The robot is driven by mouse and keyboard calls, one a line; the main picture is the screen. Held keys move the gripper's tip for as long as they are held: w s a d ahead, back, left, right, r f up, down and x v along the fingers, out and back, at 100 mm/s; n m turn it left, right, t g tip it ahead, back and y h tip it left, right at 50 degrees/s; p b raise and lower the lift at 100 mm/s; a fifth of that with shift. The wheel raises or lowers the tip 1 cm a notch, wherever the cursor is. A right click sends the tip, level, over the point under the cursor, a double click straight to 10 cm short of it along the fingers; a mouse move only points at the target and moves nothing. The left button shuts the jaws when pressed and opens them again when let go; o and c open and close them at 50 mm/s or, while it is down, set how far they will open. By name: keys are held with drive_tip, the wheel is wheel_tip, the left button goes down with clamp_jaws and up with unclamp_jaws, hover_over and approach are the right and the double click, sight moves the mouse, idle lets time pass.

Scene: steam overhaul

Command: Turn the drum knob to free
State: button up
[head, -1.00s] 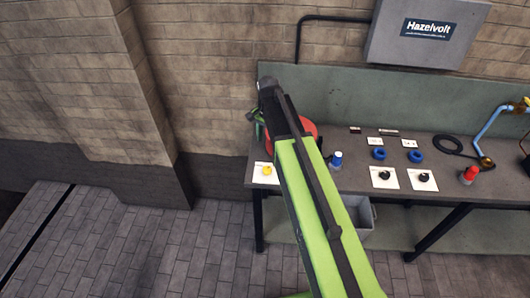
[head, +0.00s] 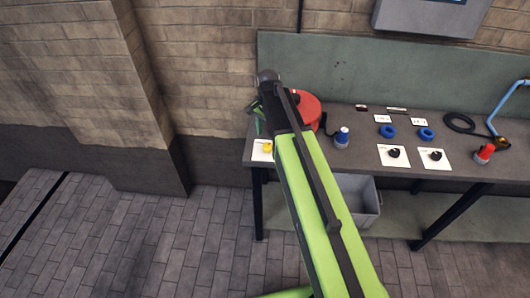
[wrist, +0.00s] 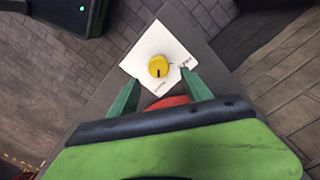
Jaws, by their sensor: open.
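The yellow knob (wrist: 158,66) sits on a white plate (wrist: 172,48) at the bench's left end. It also shows in the head view as a small yellow knob (head: 267,147) on its plate. A dark pointer mark shows on the knob, and small lettering on the plate is too small to read. My gripper (wrist: 160,92) is open, its two green fingers apart below the knob in the wrist view, with nothing between the tips. In the head view my gripper (head: 256,118) is above the bench's left end, partly hidden by my arm. The red drum (head: 306,108) stands behind my arm.
The bench (head: 345,172) also carries a blue-capped item (head: 342,137), two black knobs on white plates (head: 394,153), blue rings (head: 424,134) and a red-capped item (head: 485,152). A grey bin (head: 360,198) is underneath. The floor left of the bench is clear.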

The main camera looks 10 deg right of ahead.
sight(267, 145)
wheel_tip(267, 145, down, 6)
drive_tip(key=b, duration=0.4)
drive_tip(key=shift+r, duration=0.35)
